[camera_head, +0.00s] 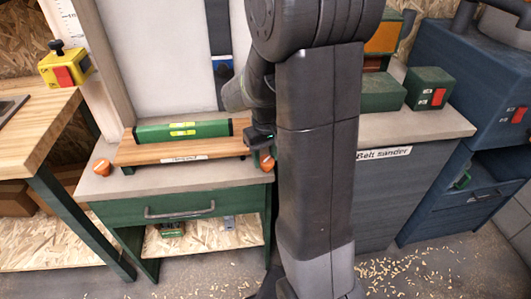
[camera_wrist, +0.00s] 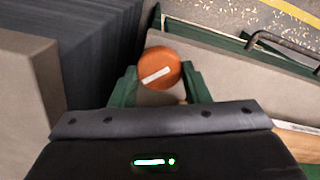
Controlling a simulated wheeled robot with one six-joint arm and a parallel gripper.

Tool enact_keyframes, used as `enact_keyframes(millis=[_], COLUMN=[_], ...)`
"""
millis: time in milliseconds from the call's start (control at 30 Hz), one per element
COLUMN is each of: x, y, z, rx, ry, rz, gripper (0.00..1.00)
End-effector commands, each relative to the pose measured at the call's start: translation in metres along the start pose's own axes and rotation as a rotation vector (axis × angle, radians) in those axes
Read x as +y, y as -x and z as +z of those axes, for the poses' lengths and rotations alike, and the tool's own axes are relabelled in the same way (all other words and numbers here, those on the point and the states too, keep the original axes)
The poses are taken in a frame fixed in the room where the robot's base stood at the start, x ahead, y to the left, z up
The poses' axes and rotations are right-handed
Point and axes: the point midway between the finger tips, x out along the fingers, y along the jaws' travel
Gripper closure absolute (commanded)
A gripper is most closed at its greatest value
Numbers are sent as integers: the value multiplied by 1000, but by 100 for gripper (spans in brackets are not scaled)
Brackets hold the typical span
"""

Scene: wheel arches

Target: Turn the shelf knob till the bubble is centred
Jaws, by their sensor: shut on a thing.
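The green spirit level (camera_head: 150,134) lies on the wooden shelf (camera_head: 215,147), with yellow vials (camera_head: 182,124) near its middle. The vials are too small to tell where the bubble sits. An orange knob (camera_head: 266,160) is at the shelf's right end, partly hidden by my gripper (camera_head: 262,146). In the wrist view the same knob (camera_wrist: 160,66) is round with a white slanted mark, between the green fingers of my gripper (camera_wrist: 160,84), which is shut on it. Another orange knob (camera_head: 102,167) is at the shelf's left end.
The shelf stands on a grey bench top above a green drawer (camera_head: 180,208) with a grey handle. A yellow box with a red switch (camera_head: 63,76) is on the wooden table at left. Green boxes and the "Belt sander" bench (camera_head: 400,180) are at right.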

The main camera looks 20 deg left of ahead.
Motion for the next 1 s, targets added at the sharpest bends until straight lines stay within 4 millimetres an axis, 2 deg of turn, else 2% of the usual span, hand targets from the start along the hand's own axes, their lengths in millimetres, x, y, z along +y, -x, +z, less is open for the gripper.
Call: enact_keyframes(millis=[333,867,900,967,1000], x=[1,1,1,1,1], y=[1,0,0,0,0], z=[0,0,0,0,0], rx=[0,1,1,1,1], ry=[-128,-147,-146,-146,-146], rz=[1,1,1,1,1], gripper=[80,80,50,38,36])
